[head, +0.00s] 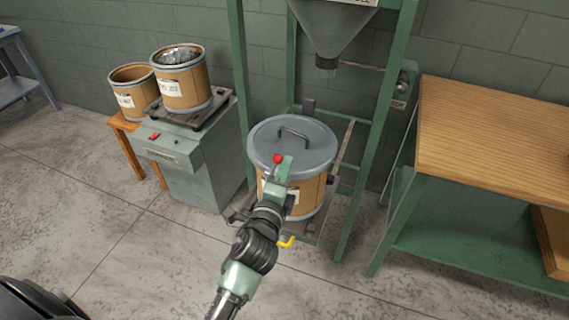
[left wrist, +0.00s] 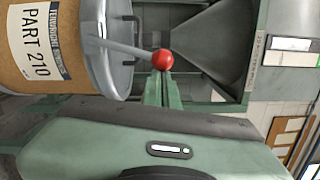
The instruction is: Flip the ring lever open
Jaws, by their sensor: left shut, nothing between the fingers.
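A brown drum (head: 306,195) with a grey lid (head: 315,148) stands under the hopper inside a green frame. In the left wrist view the drum (left wrist: 45,45) shows sideways, with a "PART 210" label. The ring lever (left wrist: 125,47) is a grey rod that sticks out from the metal ring at the drum's rim and ends in a red ball (left wrist: 163,60). The ball (head: 278,158) also shows at the lid's near edge in the head view. My left gripper (head: 284,166) is shut and empty, its tips right by the ball; I cannot tell whether they touch. My right gripper is out of view.
A hopper (head: 333,30) hangs above the drum, and green posts (head: 374,140) flank it. A scale cabinet (head: 190,165) with an open, filled drum (head: 182,82) stands to the left. A wooden-topped bench (head: 490,120) stands to the right. The floor in front is mostly clear.

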